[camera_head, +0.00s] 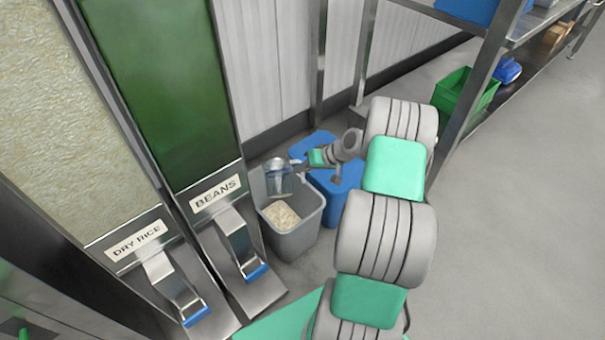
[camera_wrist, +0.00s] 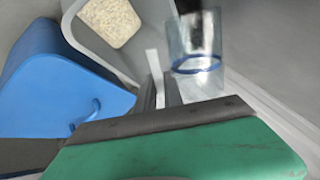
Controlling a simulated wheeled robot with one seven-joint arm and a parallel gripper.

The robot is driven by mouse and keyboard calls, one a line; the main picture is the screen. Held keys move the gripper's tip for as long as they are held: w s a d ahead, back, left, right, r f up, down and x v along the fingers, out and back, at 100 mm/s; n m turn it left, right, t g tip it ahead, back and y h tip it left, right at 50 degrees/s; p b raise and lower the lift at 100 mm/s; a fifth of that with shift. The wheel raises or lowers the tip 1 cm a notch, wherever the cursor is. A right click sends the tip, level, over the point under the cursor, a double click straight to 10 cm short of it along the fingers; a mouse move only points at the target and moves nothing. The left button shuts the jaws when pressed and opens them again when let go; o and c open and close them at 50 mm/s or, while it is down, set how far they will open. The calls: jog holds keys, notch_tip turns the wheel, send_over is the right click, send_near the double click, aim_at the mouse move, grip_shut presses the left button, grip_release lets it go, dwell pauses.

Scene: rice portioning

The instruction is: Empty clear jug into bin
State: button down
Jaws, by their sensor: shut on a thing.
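The clear jug (camera_head: 279,182) is held over the open grey bin (camera_head: 302,236) in the head view. It is see-through with a blue band, and it also shows in the wrist view (camera_wrist: 207,78). My gripper (camera_head: 300,162) is shut on the jug, at the bin's back edge. In the head view the jug looks tilted; I cannot tell whether anything is left inside it. Pale rice-like grains (camera_head: 283,214) lie in the bin, and the bin's grey wall shows in the wrist view (camera_wrist: 88,12).
A blue lidded bin (camera_head: 335,190) stands right beside the grey bin. The dry rice dispenser (camera_head: 137,238) and beans dispenser (camera_head: 215,192) stand at the left. A metal shelf with a green crate (camera_head: 452,92) is at the upper right. The floor at the right is clear.

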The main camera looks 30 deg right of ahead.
jog(key=shift+s+f+n+t+h+b, duration=0.2)
jog(key=shift+n+t+h+b, duration=0.1)
jog(key=shift+t+b, duration=0.6)
jog(key=t+b, duration=0.1)
jog(key=n+t+b, duration=0.1)
jog(key=b, duration=0.1)
jog(key=shift+w+r, duration=0.15)
jog(key=shift+r, duration=0.25)
jog(key=t+b, duration=0.1)
jog(key=b, duration=0.2)
jog(key=r+n+t+b, duration=0.1)
jog(key=t+b, duration=0.1)
jog(key=n+t+b, duration=0.1)
jog(key=b, duration=0.2)
jog(key=shift+r+b, duration=0.3)
notch_tip(320, 180, up, 2)
jog(key=n+t, duration=0.1)
jog(key=t, duration=0.2)
jog(key=shift+n+p, duration=0.3)
jog(key=shift+p, duration=0.05)
